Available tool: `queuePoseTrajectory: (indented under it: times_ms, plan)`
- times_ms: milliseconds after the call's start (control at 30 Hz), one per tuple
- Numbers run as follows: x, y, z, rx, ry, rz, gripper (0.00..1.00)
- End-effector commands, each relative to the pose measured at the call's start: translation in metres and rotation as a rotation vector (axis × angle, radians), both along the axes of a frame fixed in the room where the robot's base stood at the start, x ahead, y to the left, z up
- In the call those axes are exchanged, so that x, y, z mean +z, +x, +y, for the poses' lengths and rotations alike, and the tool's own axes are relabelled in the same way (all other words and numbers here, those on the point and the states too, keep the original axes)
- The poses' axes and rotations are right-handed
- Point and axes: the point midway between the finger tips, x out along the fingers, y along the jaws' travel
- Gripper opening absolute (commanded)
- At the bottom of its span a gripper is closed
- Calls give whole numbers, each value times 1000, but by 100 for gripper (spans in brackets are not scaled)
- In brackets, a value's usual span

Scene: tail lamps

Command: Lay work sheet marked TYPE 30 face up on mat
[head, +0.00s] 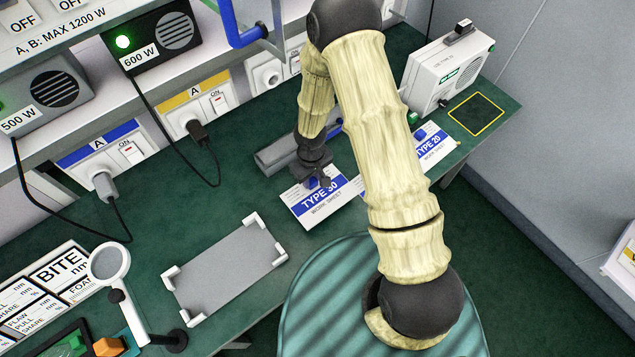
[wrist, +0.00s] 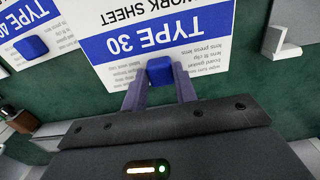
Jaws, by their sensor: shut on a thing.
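The work sheet marked TYPE 30 (head: 322,212) is white with a blue band, print side up, at the bench's front edge. It also shows upside down in the wrist view (wrist: 195,45). A blue knob (wrist: 160,70) stands on the sheet. My gripper (head: 318,180) is shut on this knob, its two fingers (wrist: 160,86) on either side of it. I cannot tell whether the sheet is clear of the bench. The grey mat (head: 225,270) with white corner brackets lies bare to the left of the sheet in the head view.
A TYPE 20 sheet (head: 437,147) lies to the right, and a TYPE 40 sheet (wrist: 62,20) shows in the wrist view. A magnifier (head: 110,263) stands at the mat's left. Power cords (head: 165,135) hang behind. Green bench between sheet and mat is clear.

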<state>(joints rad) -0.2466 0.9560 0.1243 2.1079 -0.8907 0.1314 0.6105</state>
Motion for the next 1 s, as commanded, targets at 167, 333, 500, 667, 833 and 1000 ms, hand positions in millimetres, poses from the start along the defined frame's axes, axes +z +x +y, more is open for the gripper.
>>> queuePoseTrajectory:
  times_ms: [167,333,500,667,833,1000]
  plan:
    - [-6,1,0,-1,1,-2,1]
    - [-6,1,0,-1,1,-2,1]
    - [-21,-1,0,2,0,1,1]
    - [-42,0,0,3,-1,1,1]
    - [-47,1,0,-1,0,-2,1]
    - [-48,1,0,-1,1,-2,1]
